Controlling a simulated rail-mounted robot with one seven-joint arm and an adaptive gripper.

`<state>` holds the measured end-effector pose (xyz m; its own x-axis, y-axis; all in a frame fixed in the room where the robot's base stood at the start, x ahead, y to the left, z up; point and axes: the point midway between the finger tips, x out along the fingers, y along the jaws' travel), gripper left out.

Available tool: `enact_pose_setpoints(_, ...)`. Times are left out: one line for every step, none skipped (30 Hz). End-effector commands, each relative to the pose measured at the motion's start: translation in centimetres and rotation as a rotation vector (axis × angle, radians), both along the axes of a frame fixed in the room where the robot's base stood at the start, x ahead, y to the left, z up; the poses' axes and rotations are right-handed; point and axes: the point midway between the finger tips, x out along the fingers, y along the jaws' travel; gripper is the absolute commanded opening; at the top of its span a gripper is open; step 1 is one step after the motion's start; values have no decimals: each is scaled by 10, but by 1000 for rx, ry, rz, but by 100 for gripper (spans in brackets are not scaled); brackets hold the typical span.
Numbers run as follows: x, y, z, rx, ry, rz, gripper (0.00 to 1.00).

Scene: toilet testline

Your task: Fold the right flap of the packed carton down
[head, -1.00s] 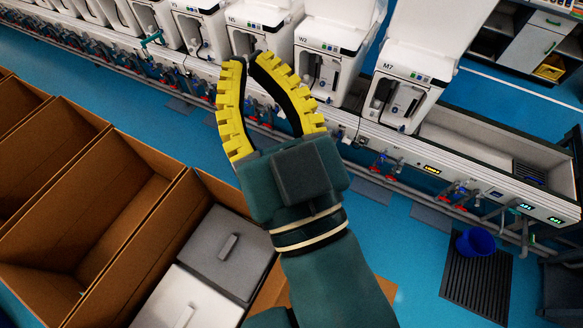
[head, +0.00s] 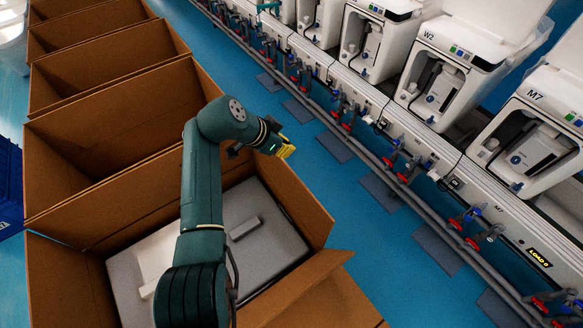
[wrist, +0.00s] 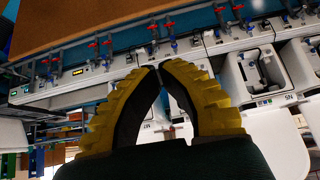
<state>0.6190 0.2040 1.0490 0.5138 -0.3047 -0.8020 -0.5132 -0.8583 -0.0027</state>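The packed carton (head: 300,290) stands open in the head view, with a grey box (head: 270,245) and a white piece (head: 150,262) inside; my arm hides part of them. Its right-side brown panel (head: 305,200) stands up and leans outward. A near flap at the bottom spreads outward. My gripper (head: 286,150) has yellow ribbed fingers and is above the panel's far upper end; I cannot tell whether it touches. In the wrist view the fingertips (wrist: 159,66) meet with nothing between them. A brown cardboard surface (wrist: 110,20) shows beyond them, upper left.
More open, empty cartons (head: 100,60) stand in a row behind. To the right runs a bench with white toilet units (head: 440,70) and pipes with red and blue valves (head: 400,160). A strip of blue floor (head: 370,225) lies between. A blue crate (head: 10,185) is at the left edge.

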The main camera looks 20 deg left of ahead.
Motion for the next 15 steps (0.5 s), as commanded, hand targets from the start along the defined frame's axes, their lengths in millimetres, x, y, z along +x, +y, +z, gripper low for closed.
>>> enact_pose_setpoints(1, -1, -4, -3, 3, -3, 0)
enact_pose_setpoints(3, -2, -5, -4, 3, -4, 0)
enact_pose_setpoints(5, -4, -10, -4, 5, -4, 0)
enact_pose_setpoints(7, -6, -14, -3, 5, -4, 0)
enact_pose_setpoints(10, -8, -18, -3, 6, -6, 0)
enact_pose_setpoints(14, -11, -26, -3, 7, -5, 0)
enact_pose_setpoints(18, -12, -32, -4, 6, -3, 0)
enact_pose_setpoints(21, -14, -38, -4, 6, -3, 0)
enact_pose_setpoints(25, -18, -45, -3, 6, -4, 0)
enact_pose_setpoints(28, -18, -51, -1, 4, -4, 0)
enact_pose_setpoints(31, -19, -55, -2, 5, -3, 0)
enact_pose_setpoints(34, -21, -60, -2, 4, -3, 0)
enact_pose_setpoints(36, -23, -64, -2, 5, -2, 0)
enact_pose_setpoints(38, -24, -67, -2, 3, -2, 0)
enact_pose_setpoints(40, -24, -71, 0, 2, -2, 0)
